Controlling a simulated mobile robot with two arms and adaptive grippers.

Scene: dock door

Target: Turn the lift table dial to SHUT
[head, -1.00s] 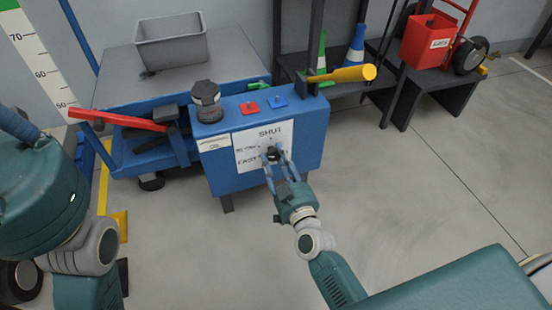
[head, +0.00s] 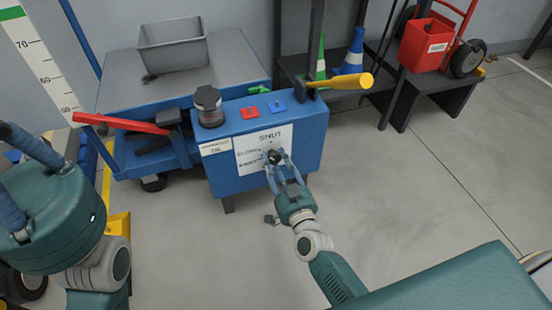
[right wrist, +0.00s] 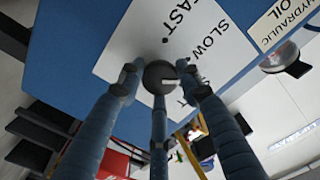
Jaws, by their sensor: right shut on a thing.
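The dial (head: 274,156) is a dark round knob on a white label plate (head: 250,140) on the front of the blue lift table box. The plate reads SHUT at the top, SLOW at the left and FAST at lower left. My right gripper (head: 278,158) has its blue fingers closed around the dial. In the right wrist view the dial (right wrist: 160,74) sits between the fingertips, with a small white mark on its face. Fingers hide part of the SHUT word there. My left gripper (head: 12,200) is at the left edge, fingertips cut off.
A red lever (head: 122,123) and a yellow-handled lever (head: 340,81) jut out nearby. A grey bin (head: 172,48) is behind.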

